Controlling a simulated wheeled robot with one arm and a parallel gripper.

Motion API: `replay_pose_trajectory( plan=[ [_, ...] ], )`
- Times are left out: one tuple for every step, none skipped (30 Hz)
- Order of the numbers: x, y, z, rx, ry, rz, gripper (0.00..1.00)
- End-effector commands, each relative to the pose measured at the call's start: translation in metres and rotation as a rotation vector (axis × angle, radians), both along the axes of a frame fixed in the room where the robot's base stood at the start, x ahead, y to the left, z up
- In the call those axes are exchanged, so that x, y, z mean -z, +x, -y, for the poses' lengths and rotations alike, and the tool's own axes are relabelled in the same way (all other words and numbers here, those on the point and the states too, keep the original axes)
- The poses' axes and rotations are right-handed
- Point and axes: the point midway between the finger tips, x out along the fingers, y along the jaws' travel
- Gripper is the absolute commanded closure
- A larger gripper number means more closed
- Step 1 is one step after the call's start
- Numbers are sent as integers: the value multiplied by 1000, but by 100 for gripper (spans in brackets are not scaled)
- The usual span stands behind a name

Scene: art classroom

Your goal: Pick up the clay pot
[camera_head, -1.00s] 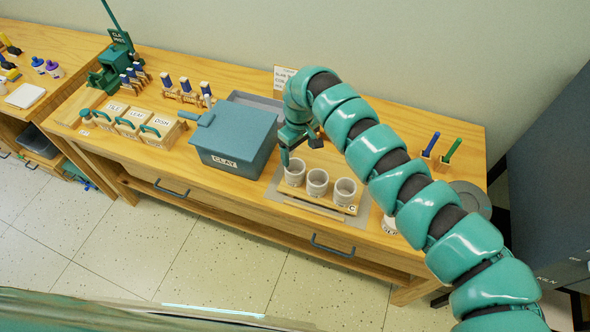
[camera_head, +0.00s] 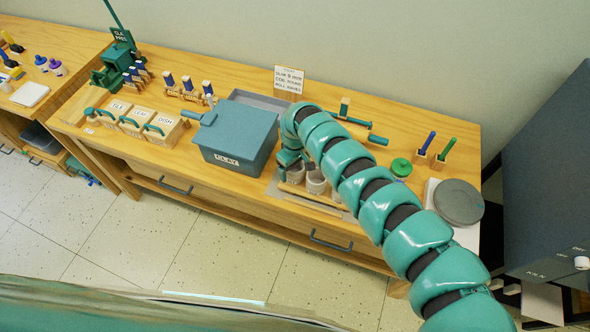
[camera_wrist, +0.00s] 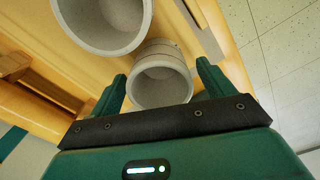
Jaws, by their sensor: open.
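In the head view one pot (camera_head: 316,183) shows beside my arm and another (camera_head: 296,175) is partly covered by my gripper (camera_head: 286,160); my arm covers the place of the third. In the wrist view my gripper (camera_wrist: 162,72) is open, with one finger on each side of a round pot (camera_wrist: 158,50). I cannot tell whether the fingers touch it. A second pot (camera_wrist: 118,42) is close by at the upper left, outside the fingers.
The CLAY bin (camera_head: 238,137) stands just left of the pots. A sign card (camera_head: 289,78), a roller (camera_head: 355,121), a green round item (camera_head: 401,167) and a grey disc (camera_head: 458,201) are behind or right of my arm.

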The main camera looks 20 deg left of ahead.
Motion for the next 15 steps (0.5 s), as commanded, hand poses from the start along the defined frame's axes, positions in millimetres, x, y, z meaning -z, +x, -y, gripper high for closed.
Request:
replay_pose_trajectory(
  plan=[
    [4,-1,0,-1,-2,-1,19],
    [6,-1,0,-2,-2,-1,19],
    [8,-1,0,-2,-2,-1,19],
    [9,-1,0,-1,-2,0,19],
    [11,0,1,-1,-3,-1,19],
    [12,0,1,0,-3,-1,19],
    [12,0,1,0,-3,-1,19],
    [12,0,1,0,-2,0,19],
    [13,0,1,0,-2,0,19],
    [13,0,1,0,-2,0,19],
    [13,0,1,0,-2,0,19],
    [13,0,1,0,-2,0,19],
    [13,0,1,0,-2,0,19],
    [13,0,1,0,-2,0,19],
    [12,0,1,0,-2,0,27]
  ],
)
